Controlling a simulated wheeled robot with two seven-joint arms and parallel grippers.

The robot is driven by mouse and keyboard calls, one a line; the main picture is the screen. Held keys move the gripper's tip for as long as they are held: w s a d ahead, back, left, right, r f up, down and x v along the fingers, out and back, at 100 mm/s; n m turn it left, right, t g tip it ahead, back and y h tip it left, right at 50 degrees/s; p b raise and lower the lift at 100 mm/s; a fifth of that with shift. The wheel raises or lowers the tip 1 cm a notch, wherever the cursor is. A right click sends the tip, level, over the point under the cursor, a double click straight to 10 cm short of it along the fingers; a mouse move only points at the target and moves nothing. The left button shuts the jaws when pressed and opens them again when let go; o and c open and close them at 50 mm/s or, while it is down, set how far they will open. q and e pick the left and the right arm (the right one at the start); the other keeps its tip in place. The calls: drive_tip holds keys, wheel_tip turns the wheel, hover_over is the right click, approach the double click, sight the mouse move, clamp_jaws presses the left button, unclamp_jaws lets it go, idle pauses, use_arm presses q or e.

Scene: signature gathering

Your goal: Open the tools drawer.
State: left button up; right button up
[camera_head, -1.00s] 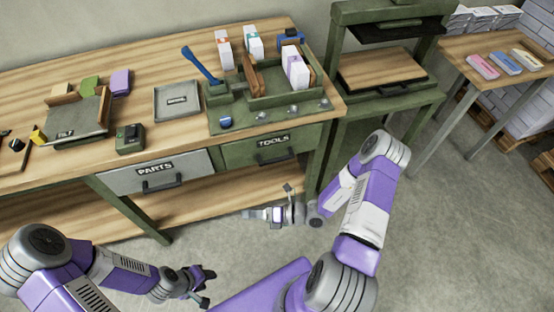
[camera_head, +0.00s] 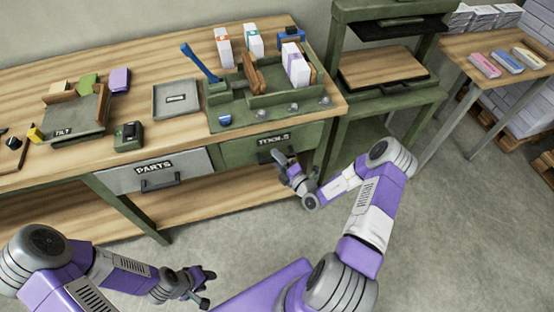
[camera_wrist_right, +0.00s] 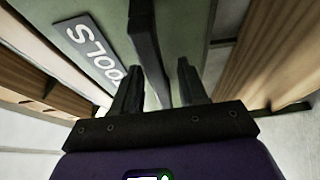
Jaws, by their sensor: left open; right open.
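The tools drawer (camera_head: 240,152) is a green front with a TOOLS label, shut under the right part of the workbench. In the right wrist view the drawer front (camera_wrist_right: 188,28) fills the top middle, with its label (camera_wrist_right: 88,48) at the left. Its dark bar handle (camera_wrist_right: 148,45) reaches down between the fingers of my right gripper (camera_wrist_right: 158,85). The fingers are open on either side of the handle; I cannot tell if they touch it. In the head view my right gripper (camera_head: 284,160) is at the drawer and partly covers the handle. My left gripper (camera_head: 204,287) is open and empty, low in front of the bench.
The grey PARTS drawer (camera_head: 156,170) is shut to the left. The bench top (camera_head: 150,68) holds a grey tray (camera_head: 177,98), a green organiser (camera_head: 268,115) and small boxes. A green press stand (camera_head: 380,113) stands to the right. The floor in front is clear.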

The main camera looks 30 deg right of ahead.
drive_tip(key=shift+w, duration=0.15)
clamp_jaws()
idle(0.4)
